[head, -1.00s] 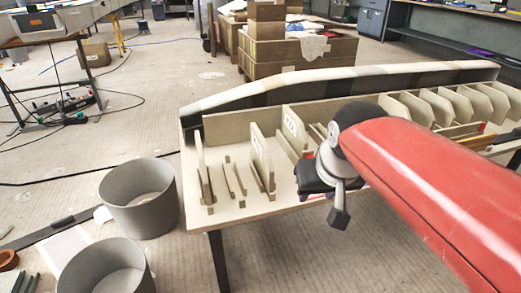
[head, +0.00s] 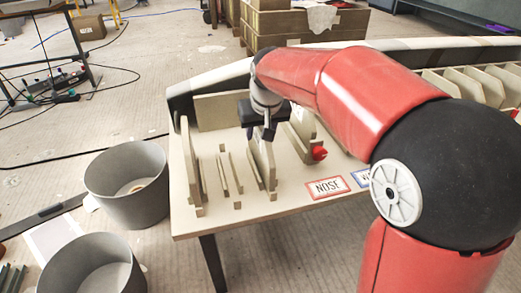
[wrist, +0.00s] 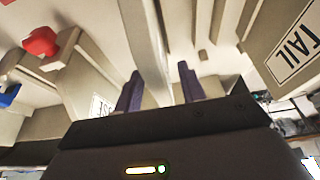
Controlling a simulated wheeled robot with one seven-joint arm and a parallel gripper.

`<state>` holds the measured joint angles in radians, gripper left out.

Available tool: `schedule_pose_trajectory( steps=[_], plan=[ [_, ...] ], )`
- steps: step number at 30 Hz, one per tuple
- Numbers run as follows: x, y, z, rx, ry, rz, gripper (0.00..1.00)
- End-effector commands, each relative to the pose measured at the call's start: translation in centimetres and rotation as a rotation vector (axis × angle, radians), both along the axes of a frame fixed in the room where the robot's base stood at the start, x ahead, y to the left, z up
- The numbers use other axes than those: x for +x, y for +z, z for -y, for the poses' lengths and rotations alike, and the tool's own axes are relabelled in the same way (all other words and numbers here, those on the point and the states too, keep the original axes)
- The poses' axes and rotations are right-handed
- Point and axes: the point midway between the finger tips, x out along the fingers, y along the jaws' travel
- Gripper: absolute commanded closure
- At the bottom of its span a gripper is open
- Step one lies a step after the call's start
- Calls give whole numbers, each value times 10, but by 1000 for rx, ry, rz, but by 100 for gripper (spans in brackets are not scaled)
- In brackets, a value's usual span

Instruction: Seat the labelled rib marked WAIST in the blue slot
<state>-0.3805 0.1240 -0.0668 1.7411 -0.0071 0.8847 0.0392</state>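My gripper (head: 262,130) points down over the middle standing rib (head: 262,160) of the board. In the wrist view my fingers (wrist: 160,88) are apart, with this thin rib (wrist: 148,35) upright between them and a gap on its right. Its label does not show, so I cannot read whether it says WAIST. A rib labelled TAIL (wrist: 290,50) stands to the right; a rib with a partly hidden label ending in SE (wrist: 85,80) stands to the left. A blue-bordered card starting with W (head: 361,177) lies on the board, mostly behind my arm. The blue slot is not clearly visible.
A red-bordered NOSE card (head: 328,188) lies at the board's front, near a red knob (head: 319,153). A blue knob (wrist: 8,95) shows in the wrist view. Low slotted strips (head: 230,173) stand beside the middle rib. Grey bins (head: 128,180) stand on the floor at left.

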Motion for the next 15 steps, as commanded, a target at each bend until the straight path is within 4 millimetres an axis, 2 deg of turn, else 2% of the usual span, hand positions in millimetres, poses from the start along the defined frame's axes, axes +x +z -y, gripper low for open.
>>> schedule_pose_trajectory(
  steps=[1, 4, 11, 15],
  plan=[
    [4, -11, -1, -1, 0, -3, 60],
    [8, -21, -2, -1, 1, -2, 60],
    [9, -22, -2, 0, 0, 1, 60],
    [9, -22, -2, 0, 0, 1, 77]
  ],
)
